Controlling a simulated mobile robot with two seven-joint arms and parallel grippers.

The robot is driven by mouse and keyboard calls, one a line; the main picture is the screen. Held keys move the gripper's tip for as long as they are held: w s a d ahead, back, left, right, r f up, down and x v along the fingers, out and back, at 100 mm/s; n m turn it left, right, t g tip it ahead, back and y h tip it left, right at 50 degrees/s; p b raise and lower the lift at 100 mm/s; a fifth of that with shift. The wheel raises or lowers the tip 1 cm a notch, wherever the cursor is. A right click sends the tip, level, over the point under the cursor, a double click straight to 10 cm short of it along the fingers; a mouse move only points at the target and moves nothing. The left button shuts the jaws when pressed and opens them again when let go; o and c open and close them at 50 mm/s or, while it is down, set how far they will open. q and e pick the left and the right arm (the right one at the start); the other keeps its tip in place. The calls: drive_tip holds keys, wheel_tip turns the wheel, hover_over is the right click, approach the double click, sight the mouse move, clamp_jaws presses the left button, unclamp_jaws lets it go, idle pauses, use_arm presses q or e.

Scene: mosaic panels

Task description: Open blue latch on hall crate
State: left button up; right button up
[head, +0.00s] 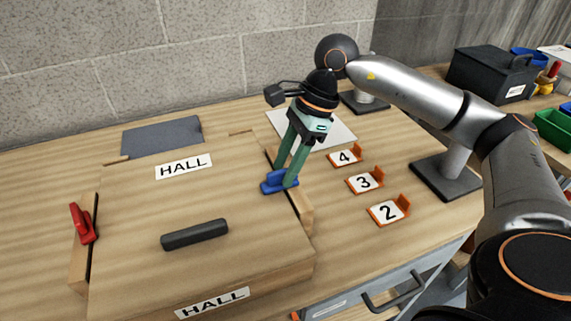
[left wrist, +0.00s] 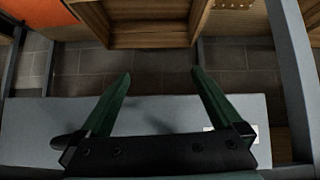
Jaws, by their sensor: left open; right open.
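The hall crate (head: 130,225) is a wooden box with a flat lid and HALL labels on its top and front. The blue latch (head: 272,187) sits at the lid's right edge. My right gripper (head: 284,176) has green fingers that reach down to the blue latch from above. It is open, and its fingertips are at the latch and partly cover it; I cannot tell whether they touch it. My left gripper (left wrist: 162,74) shows in the left wrist view, open and empty, over a grey-tiled floor and away from the crate.
A red latch (head: 82,223) is on the crate's left edge and a dark handle (head: 195,234) on its lid. Numbered orange holders (head: 388,211) stand right of the crate. A dark box (head: 490,75) and green bin (head: 555,127) are at the back right. Wooden shelving (left wrist: 150,35) shows in the left wrist view.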

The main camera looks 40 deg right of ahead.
drive_tip(key=shift+f, duration=0.2)
clamp_jaws()
idle(0.3)
